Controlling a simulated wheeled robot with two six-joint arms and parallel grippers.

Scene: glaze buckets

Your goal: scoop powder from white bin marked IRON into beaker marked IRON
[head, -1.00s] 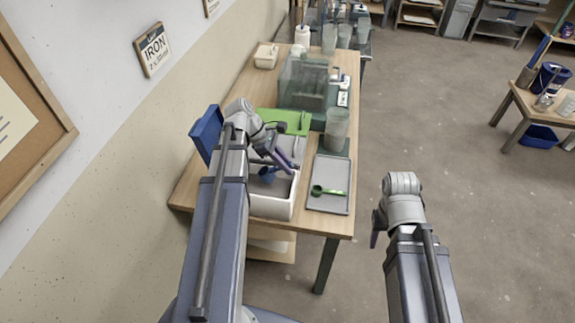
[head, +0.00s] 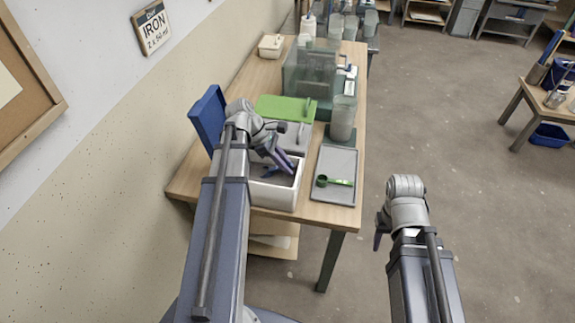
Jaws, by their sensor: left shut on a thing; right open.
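A white bin (head: 272,198) stands at the table's near edge with dark powder inside; no marking on it is readable. My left gripper (head: 282,162) is over the bin, shut on a blue scoop (head: 270,172) whose lower part is down in the bin. The arm hides part of the bin and scoop. A clear beaker (head: 342,118) stands upright on a dark base to the right, beyond the bin; no label on it is readable. My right gripper (head: 380,228) is open and empty, off the table to the right.
A grey tray (head: 334,192) with a green scoop (head: 335,181) lies right of the bin. A blue lid or panel (head: 207,118) stands at left. An IRON sign (head: 152,27) hangs on the wall.

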